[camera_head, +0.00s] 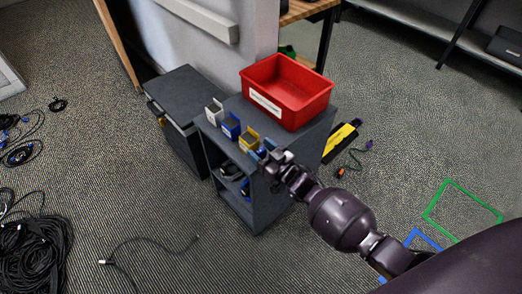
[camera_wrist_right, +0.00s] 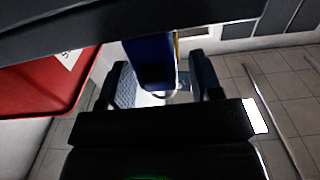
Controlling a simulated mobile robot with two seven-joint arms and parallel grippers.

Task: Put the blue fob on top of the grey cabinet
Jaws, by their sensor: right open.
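My right gripper (camera_head: 270,158) is at the front right corner of the grey shelf unit's top, by the row of small bins. In the right wrist view its two fingers (camera_wrist_right: 160,88) are apart, with a blue object (camera_wrist_right: 150,60) between or just beyond them. I cannot tell whether this is the blue fob or a small blue bin. No blue fob shows clearly in the head view; the gripper covers part of that corner. A low dark grey cabinet (camera_head: 186,92) with a bare flat top stands left of the shelf unit. My left gripper is out of view.
The grey shelf unit (camera_head: 273,207) carries a red bin (camera_head: 292,112) and small white (camera_head: 214,112), blue (camera_head: 230,128) and yellow (camera_head: 249,140) bins. Black cables (camera_head: 35,250) lie at the left. The front floor is mostly clear.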

